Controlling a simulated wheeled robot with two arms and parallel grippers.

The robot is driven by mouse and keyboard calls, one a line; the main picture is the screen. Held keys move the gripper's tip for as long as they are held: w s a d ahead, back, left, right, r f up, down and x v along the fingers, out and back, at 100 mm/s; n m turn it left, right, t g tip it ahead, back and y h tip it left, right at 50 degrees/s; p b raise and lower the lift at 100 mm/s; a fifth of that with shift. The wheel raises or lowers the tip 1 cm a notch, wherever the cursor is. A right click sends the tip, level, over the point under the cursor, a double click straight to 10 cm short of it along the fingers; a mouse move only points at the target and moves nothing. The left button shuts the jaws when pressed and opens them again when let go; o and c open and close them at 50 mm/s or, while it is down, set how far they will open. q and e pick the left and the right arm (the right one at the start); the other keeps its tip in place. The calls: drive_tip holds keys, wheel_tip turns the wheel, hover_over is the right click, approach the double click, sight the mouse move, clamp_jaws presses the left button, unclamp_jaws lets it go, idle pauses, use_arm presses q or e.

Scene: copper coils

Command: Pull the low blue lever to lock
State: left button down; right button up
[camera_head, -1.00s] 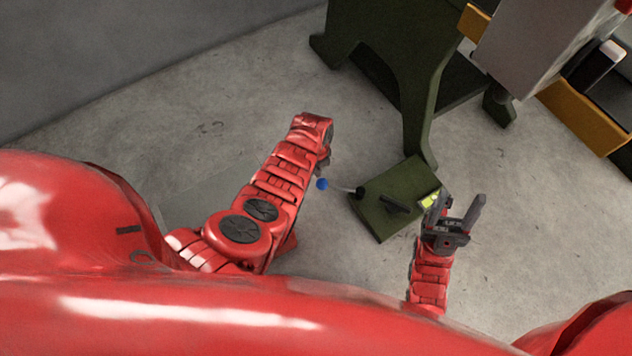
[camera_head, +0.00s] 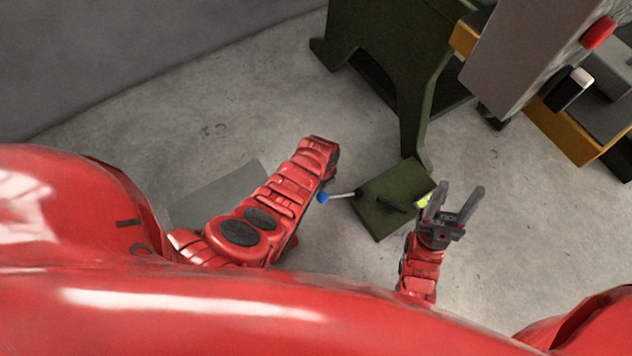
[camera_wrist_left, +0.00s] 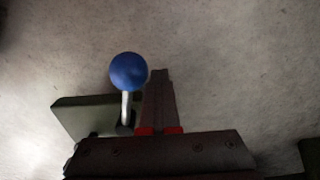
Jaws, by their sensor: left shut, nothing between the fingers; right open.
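The low blue lever has a blue ball knob (camera_head: 323,197) on a thin metal rod (camera_head: 343,195) that joins a dark green base plate (camera_head: 372,222) near the floor. In the left wrist view the blue knob (camera_wrist_left: 128,71) is just left of my left gripper (camera_wrist_left: 160,75), whose fingers are shut together with nothing between them. The knob and fingers look close; I cannot tell whether they touch. In the head view my left gripper is mostly hidden beyond its wrist, beside the knob. My right gripper (camera_head: 457,205) is open and empty, right of the base plate.
A dark green machine stand (camera_head: 385,60) rises behind the base plate. A grey box with a red button (camera_head: 599,33) and a yellow-orange frame (camera_head: 565,130) are at the upper right. A grey flat patch (camera_head: 215,195) lies left of my left arm.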

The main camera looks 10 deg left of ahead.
use_arm(q)
drive_tip(key=shift+s+d+p, duration=0.45)
drive_tip(key=shift+s+p, duration=0.2)
drive_tip(key=shift+s, duration=0.2)
drive_tip(key=shift+s+d+p, duration=0.45)
drive_tip(key=shift+s+p, duration=0.15)
drive_tip(key=shift+s, duration=0.2)
drive_tip(key=shift+s+d+f, duration=0.15)
drive_tip(key=shift+s+d, duration=0.05)
drive_tip(key=shift+s, duration=0.05)
drive_tip(key=shift+w+a, duration=0.2)
drive_tip(key=shift+w, duration=0.1)
wheel_tip(320, 180, up, 10)
drive_tip(key=p, duration=0.9)
drive_tip(key=shift+r, duration=0.2)
drive_tip(key=shift+f, duration=0.1)
